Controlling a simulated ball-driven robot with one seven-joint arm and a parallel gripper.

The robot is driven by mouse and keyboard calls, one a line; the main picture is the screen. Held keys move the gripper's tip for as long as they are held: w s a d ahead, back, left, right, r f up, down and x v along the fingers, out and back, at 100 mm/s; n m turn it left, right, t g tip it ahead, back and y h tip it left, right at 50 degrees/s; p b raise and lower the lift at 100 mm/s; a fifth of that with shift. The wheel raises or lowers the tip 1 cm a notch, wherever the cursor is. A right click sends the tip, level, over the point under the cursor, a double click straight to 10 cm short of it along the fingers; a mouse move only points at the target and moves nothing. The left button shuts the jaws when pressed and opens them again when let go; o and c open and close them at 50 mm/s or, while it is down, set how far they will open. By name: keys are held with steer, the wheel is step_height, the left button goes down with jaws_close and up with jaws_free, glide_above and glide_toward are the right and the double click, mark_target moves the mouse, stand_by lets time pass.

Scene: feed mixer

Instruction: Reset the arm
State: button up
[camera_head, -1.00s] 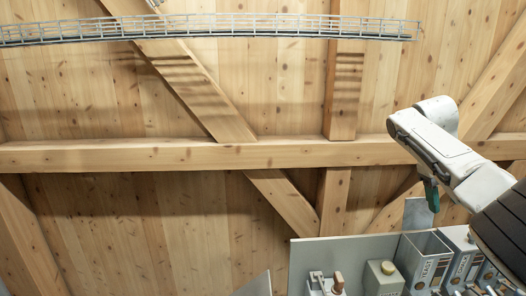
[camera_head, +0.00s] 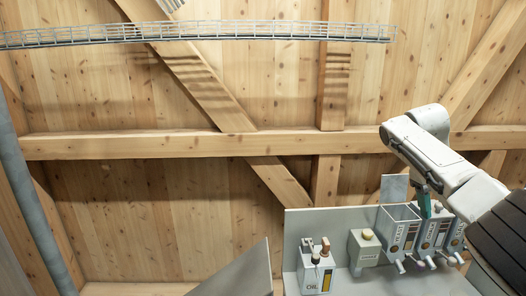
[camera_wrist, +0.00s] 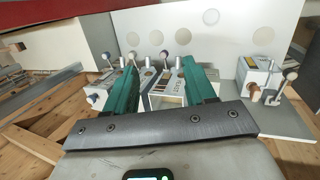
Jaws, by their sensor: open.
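My gripper (camera_wrist: 156,88) shows in the wrist view with its two green fingers spread apart and nothing between them. Beyond the fingers are grey dispenser boxes with ball-ended levers. In the head view my arm comes in from the right, and a green finger (camera_head: 423,203) hangs down in front of the dispensers, partly hidden by my arm. The left dispenser of that group (camera_head: 398,235) has an open top. Whether the finger touches a dispenser I cannot tell.
A box marked OIL (camera_head: 317,273) and a grey box with a tan knob (camera_head: 364,250) stand left of the dispensers against a grey panel (camera_head: 298,226). A slanted grey sheet (camera_head: 240,276) is at the lower middle. A wire cable tray (camera_head: 200,31) runs along the wooden wall.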

steer(key=s+a+f+n+y+b, duration=0.1)
steer(key=a+f+n, duration=0.1)
steer(key=a+f, duration=0.8)
steer(key=s+a+f+n+y, duration=0.1)
steer(key=a+f, duration=0.7)
steer(key=f, duration=0.4)
steer(key=s+a+f+t+y+b, duration=0.1)
steer(key=s+a+f+y+b, duration=0.15)
steer(key=s+a+f, duration=0.95)
steer(key=s+d+f+m, duration=0.1)
steer(key=s+d+f, duration=0.1)
steer(key=s+f, duration=0.35)
steer(key=s+d+f+m, duration=0.1)
steer(key=s+d+f, duration=0.1)
steer(key=s, duration=0.7)
steer(key=s+d+r+m, duration=0.1)
steer(key=s+d, duration=0.2)
steer(key=s, duration=0.3)
steer(key=s+d+m+b, duration=0.1)
steer(key=s+d, duration=0.2)
steer(key=s, duration=0.3)
steer(key=s+d+r+t+h, duration=0.1)
steer(key=s+d, duration=0.2)
steer(key=s, duration=0.3)
steer(key=shift+s+d+r+m+b, duration=0.2)
steer(key=shift+d+r+m+b, duration=0.05)
steer(key=shift+r+m+b, duration=0.15)
